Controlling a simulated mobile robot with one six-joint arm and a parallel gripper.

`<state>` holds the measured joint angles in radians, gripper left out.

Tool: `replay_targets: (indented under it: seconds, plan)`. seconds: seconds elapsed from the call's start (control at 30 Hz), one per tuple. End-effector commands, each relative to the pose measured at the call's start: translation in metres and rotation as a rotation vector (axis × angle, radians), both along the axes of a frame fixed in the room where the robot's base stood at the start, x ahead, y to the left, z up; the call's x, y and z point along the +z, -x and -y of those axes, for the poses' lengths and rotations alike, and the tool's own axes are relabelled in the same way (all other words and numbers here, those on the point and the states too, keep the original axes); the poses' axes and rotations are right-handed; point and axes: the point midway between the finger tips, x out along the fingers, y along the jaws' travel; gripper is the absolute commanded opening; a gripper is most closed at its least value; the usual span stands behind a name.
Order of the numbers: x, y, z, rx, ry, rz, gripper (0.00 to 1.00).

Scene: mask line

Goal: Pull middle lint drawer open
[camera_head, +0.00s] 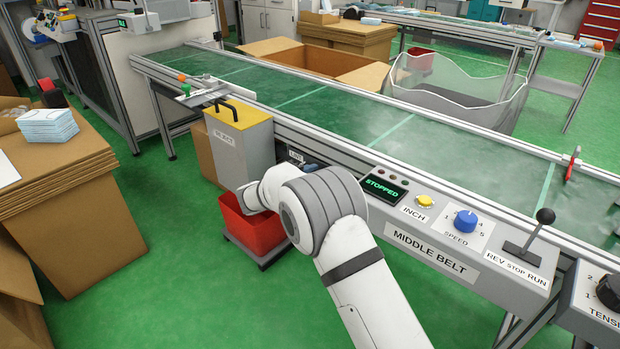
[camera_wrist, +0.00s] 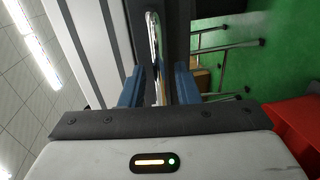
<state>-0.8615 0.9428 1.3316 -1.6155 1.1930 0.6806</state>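The lint drawer's label (camera_head: 296,155), reading roughly "LINT", shows on the side of the middle belt frame, just beyond my arm. The drawer front is mostly hidden by my arm in the head view. My gripper is mostly hidden there too; only a bit of blue shows beside the label. In the wrist view my gripper (camera_wrist: 158,88) has its two blue fingers apart. A gap shows on the right side. I cannot tell whether either finger touches it.
A red bin (camera_head: 252,228) stands on the floor below my arm, beside a grey reject box (camera_head: 240,145) with a yellow top. The control panel with the "STOPPED" display (camera_head: 385,188) lies right of my arm. Cardboard boxes (camera_head: 75,225) stand left; green floor between is clear.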

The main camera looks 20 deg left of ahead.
Motion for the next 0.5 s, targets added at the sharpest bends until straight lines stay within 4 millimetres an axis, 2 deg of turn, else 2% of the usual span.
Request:
replay_targets:
  seconds: [0.17,0.43,0.5]
  plan:
    - [-0.0035,-0.0136,0.0061,-0.001,-0.001,0.0,0.29]
    - [-0.0025,-0.0154,0.0069,-0.001,-0.001,0.0,0.29]
    - [-0.0026,-0.0153,0.007,-0.001,-0.001,0.0,0.24]
